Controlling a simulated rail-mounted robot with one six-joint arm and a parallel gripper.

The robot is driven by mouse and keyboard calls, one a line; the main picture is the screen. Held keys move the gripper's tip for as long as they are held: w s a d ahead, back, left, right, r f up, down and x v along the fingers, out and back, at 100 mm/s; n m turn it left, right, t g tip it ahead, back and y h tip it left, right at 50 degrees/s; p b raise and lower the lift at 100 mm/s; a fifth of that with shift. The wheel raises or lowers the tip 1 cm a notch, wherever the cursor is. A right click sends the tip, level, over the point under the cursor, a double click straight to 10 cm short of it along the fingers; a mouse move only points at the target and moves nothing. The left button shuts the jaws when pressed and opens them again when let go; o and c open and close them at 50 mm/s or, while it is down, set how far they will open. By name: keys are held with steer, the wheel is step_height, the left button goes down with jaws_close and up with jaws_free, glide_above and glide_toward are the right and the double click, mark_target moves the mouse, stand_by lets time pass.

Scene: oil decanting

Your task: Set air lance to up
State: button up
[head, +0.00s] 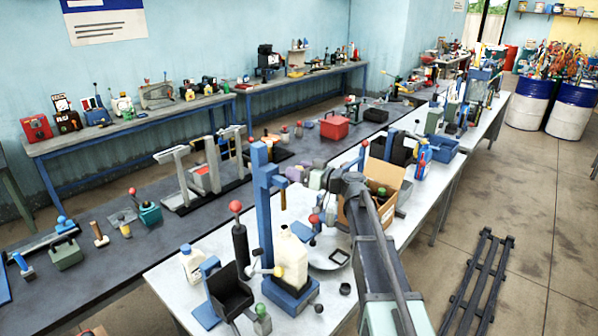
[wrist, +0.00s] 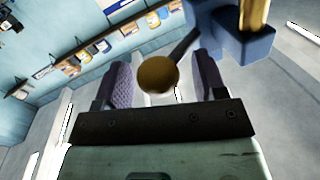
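A blue stand (head: 265,205) rises from a blue base on the near white table and holds a white jug (head: 291,258). In the wrist view a brown-ochre ball knob (wrist: 158,74) on a dark lever joins a blue fixture (wrist: 243,40) with a brass rod (wrist: 255,14). I cannot tell for certain which part is the air lance. My gripper (head: 307,175), with purple pads, is just right of the stand. In the wrist view my gripper (wrist: 165,80) is open, its fingers apart on either side of the knob; contact is not clear.
A red-knobbed dark cylinder (head: 240,245) and a black holder (head: 232,290) stand left of the blue stand. A cardboard box (head: 385,195) and a round pan (head: 328,252) are close to my arm.

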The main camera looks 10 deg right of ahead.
steer(key=v, duration=1)
steer(key=shift+s+d, duration=0.25)
steer(key=shift+d, duration=0.1)
